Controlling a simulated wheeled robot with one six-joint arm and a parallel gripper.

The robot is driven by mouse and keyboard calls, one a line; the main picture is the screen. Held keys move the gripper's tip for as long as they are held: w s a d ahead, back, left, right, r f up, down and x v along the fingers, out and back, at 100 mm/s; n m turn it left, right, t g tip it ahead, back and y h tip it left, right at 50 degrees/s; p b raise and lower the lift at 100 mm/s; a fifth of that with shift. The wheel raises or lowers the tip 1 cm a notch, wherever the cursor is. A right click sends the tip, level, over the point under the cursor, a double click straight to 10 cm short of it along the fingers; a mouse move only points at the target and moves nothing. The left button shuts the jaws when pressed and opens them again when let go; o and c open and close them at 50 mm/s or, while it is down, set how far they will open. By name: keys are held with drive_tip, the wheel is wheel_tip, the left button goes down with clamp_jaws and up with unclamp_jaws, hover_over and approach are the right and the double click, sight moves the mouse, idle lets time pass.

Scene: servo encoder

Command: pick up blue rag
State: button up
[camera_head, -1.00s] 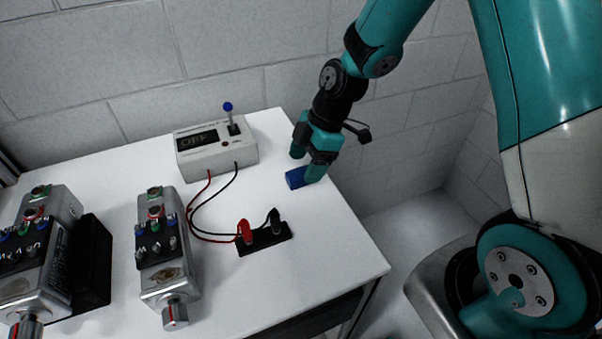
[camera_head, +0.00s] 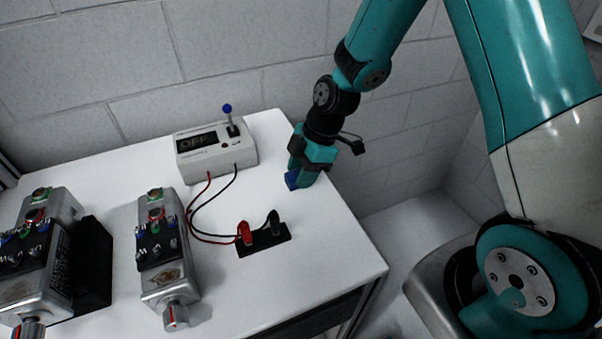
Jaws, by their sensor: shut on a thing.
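The blue rag (camera_head: 292,180) is at the right rear of the white table, low between the fingers of my gripper (camera_head: 300,178). Only a small blue part of it shows; the teal fingers hide the rest. My gripper points down and is shut on the rag. I cannot tell whether the rag still touches the table top.
A grey box (camera_head: 215,150) with an "OFF" display and a blue-knobbed lever stands just left of my gripper. Red and black wires run to a black block (camera_head: 264,240) with clips. Metal units (camera_head: 163,250) stand further left. The white table (camera_head: 325,240) is bare at front right.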

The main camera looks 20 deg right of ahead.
wheel_tip(320, 180, up, 20)
drive_tip(key=shift+b, duration=0.45)
drive_tip(key=o, duration=0.5)
drive_tip(key=shift+c, duration=0.2)
drive_tip(key=c, duration=0.3)
wheel_tip(320, 180, down, 20)
drive_tip(key=shift+s+r+p, duration=0.1)
drive_tip(key=shift+p, duration=1)
